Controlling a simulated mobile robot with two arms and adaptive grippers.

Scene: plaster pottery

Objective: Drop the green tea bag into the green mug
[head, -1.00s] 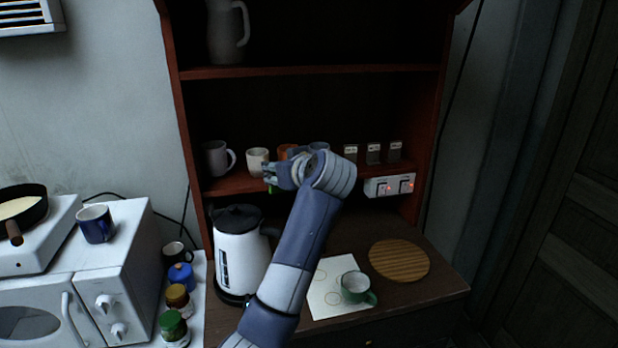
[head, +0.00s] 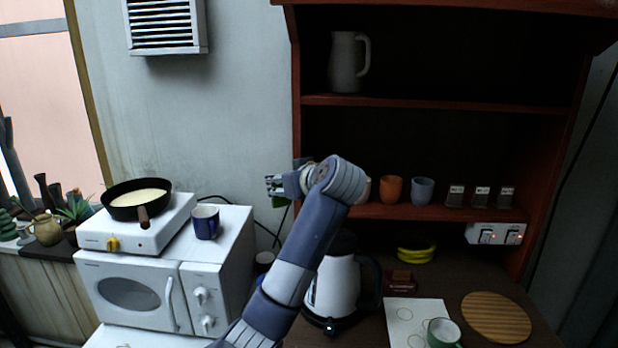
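The green mug (head: 443,334) stands on the white sheet at the bottom right, cut off by the lower edge of the head view. My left gripper (head: 274,186) is raised left of the shelf unit, with its fingers pointing left. A small green piece, seemingly the green tea bag (head: 279,201), hangs just under its fingers. The gripper seems shut on it, and its fingers hide part of it. The gripper is well up and left of the mug. My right gripper is not in view.
The kettle (head: 334,287) stands behind my forearm on the counter. A blue mug (head: 206,222) stands on the microwave (head: 130,290), beside a hot plate with a pan (head: 128,212).

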